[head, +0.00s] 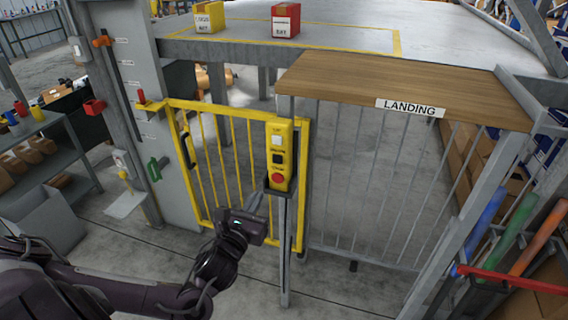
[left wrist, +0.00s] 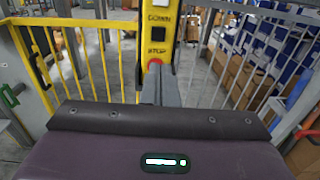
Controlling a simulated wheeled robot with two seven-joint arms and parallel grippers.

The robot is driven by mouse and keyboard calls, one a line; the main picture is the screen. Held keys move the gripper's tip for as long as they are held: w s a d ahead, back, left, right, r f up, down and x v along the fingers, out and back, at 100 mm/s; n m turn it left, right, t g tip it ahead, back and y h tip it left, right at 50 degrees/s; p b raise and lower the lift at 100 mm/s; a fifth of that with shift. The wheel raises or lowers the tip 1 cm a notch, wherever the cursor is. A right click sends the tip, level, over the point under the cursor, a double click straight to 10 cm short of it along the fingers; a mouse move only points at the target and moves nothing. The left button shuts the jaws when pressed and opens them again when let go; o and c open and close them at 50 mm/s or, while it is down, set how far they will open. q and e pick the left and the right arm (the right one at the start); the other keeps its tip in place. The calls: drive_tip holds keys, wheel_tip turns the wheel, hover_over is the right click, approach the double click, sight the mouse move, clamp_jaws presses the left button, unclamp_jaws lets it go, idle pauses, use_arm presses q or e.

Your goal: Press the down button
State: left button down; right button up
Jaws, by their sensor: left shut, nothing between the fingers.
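A yellow control box (head: 291,160) stands on a grey post in the head view. It has a white button (head: 277,140) at the top, a black button (head: 278,159) in the middle and a red button (head: 278,179) at the bottom. In the left wrist view, the black button (left wrist: 157,34) sits below the DOWN label and above the STOP label. My left gripper (head: 257,198) is shut and empty, just left of and below the box. Its fingertips (left wrist: 157,70) overlap the lower part of the red button in the wrist view; contact cannot be told. My right gripper is not in view.
A yellow barred gate (head: 215,109) stands behind the box. A wooden landing board (head: 400,83) and grey railings lie to the right. A yellow box (head: 209,18) and a red box (head: 286,20) stand on the platform. Coloured tubes (head: 515,235) lean at the right.

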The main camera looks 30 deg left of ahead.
use_arm(q)
drive_tip(key=p, duration=0.4)
approach(277, 160)
drive_tip(key=x, duration=0.6)
drive_tip(key=shift+d+r, duration=0.1)
drive_tip(key=shift+r, duration=0.05)
drive_tip(key=shift+w, duration=0.4)
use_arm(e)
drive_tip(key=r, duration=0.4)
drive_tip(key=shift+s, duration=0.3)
